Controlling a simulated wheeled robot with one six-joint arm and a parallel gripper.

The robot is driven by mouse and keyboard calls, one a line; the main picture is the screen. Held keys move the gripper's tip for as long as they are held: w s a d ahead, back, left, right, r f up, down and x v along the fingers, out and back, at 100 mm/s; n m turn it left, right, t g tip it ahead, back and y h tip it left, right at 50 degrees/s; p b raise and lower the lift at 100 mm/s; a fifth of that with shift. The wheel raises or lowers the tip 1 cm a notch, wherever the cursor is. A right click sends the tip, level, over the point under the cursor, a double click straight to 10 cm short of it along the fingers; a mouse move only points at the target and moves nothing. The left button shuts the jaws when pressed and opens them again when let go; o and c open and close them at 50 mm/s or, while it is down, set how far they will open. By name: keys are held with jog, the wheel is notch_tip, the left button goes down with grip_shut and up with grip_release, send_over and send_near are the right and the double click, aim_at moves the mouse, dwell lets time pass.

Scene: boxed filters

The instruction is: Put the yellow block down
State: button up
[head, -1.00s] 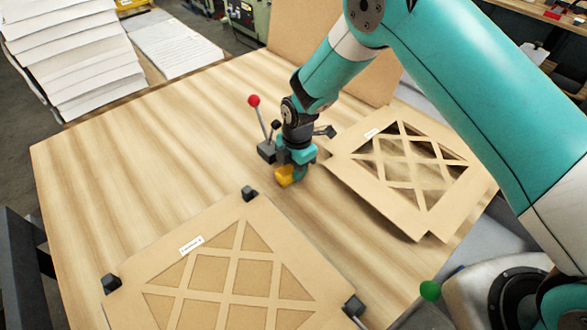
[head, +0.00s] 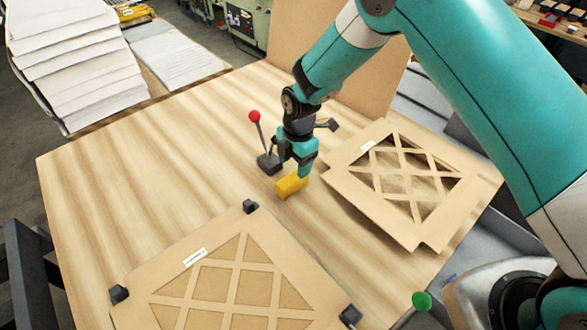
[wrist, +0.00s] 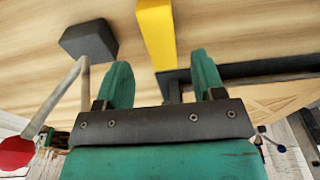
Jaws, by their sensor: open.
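The yellow block (head: 291,185) appears to lie on the wooden table top, between the red-knobbed lever and the cardboard frame on the right. My gripper (head: 304,170) is just above it and slightly to its right in the head view, close to its upper end. In the wrist view my gripper (wrist: 161,78) has its two teal fingers apart with nothing held between them. The yellow block also shows there (wrist: 156,35), beyond the fingertips and running off the top edge. Whether a finger still touches it I cannot tell.
A lever with a red knob (head: 254,117) on a dark base (head: 269,163) stands close to the block's left. A cardboard lattice frame (head: 432,232) lies at right, and a filter panel (head: 222,262) between black corner blocks in front. The table's left part (head: 130,180) is clear.

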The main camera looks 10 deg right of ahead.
jog(key=r+p, duration=0.1)
jog(key=r, duration=0.4)
jog(key=shift+w+d+r+p, duration=0.15)
jog(key=shift+d+r+p, duration=0.05)
jog(key=shift+p, duration=0.2)
jog(key=s+d+r+m+y, duration=0.1)
jog(key=s+r+m, duration=0.25)
jog(key=r, duration=0.35)
jog(key=s+d+r+m, duration=0.2)
jog(key=s+r+m, duration=0.15)
jog(key=r, duration=0.35)
jog(key=s+d+r+m+y, duration=0.1)
jog(key=s+r+m, duration=0.2)
jog(key=s+r, duration=0.3)
jog(key=s+d+r+m, duration=0.2)
jog(key=s+r+m, duration=0.1)
jog(key=s, duration=0.4)
jog(key=s+d+r+m+y, duration=0.1)
jog(key=s+d+r+m, duration=0.1)
jog(key=s+r+m, duration=0.2)
jog(key=s, duration=0.3)
jog(key=shift+s+m+t, duration=0.25)
jog(key=shift+m+t, duration=0.15)
jog(key=shift+f, duration=0.1)
